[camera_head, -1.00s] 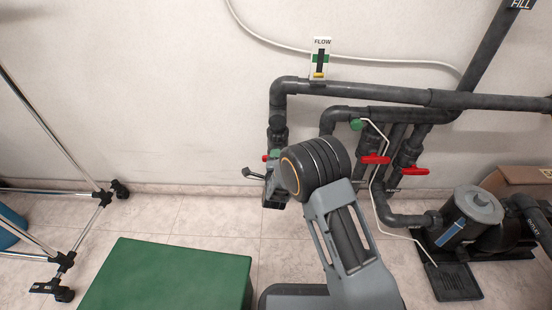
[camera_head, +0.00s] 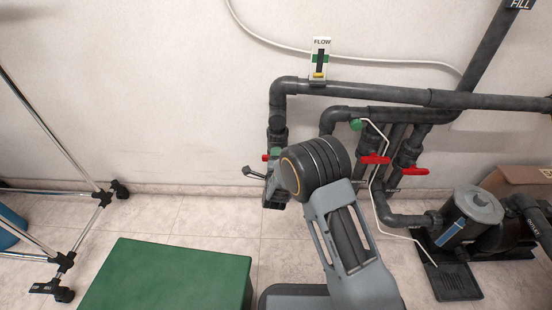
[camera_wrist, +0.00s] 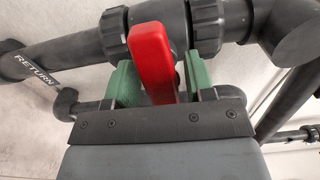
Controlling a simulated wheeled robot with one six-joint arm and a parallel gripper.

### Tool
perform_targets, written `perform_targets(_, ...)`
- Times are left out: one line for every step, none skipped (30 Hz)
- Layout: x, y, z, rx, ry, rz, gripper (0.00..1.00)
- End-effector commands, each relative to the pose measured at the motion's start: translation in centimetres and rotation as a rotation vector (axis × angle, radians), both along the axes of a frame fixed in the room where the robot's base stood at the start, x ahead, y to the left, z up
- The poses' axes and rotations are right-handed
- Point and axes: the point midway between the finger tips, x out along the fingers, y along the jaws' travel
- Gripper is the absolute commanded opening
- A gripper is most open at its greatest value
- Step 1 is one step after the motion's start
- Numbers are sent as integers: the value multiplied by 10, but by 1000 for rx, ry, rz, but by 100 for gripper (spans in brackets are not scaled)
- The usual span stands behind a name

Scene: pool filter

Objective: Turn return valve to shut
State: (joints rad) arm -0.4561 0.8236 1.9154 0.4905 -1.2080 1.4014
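The return valve's red handle (camera_wrist: 155,62) stands between my gripper's two green fingers in the wrist view. The dark pipe with the word RETURN (camera_wrist: 38,68) runs in from the left behind it. My gripper (camera_wrist: 162,82) is open around the handle, with a narrow gap beside it. In the head view my gripper (camera_head: 272,158) is at the left vertical pipe (camera_head: 278,120), mostly hidden behind my wrist. Only a small red tip (camera_head: 264,158) of the handle shows there.
Two other red valve handles (camera_head: 375,159) (camera_head: 415,171) sit on pipes to the right. A grey pump (camera_head: 470,215) stands at the right. A green box (camera_head: 170,280) is at the front left.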

Motion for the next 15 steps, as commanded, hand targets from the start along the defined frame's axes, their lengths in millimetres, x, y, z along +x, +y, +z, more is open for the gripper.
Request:
perform_targets(0,0,0,0,-1,0,54)
perform_targets(0,0,0,0,-1,0,55)
perform_targets(0,0,1,0,-1,1,55)
perform_targets(0,0,1,-1,-1,1,55)
perform_targets(0,0,1,-1,-2,1,55)
perform_targets(0,0,1,-1,-2,1,55)
perform_targets(0,0,1,-1,-2,1,55)
perform_targets(0,0,1,-1,-2,1,55)
perform_targets(-1,0,1,-1,-2,1,55)
perform_targets(-2,1,1,-1,-1,1,55)
perform_targets(-3,1,1,-1,-1,1,55)
perform_targets(-7,1,2,-2,-1,2,55)
perform_targets(-10,1,2,-2,0,2,55)
perform_targets(-14,1,2,-2,0,2,55)
perform_targets(-21,1,3,-2,1,3,55)
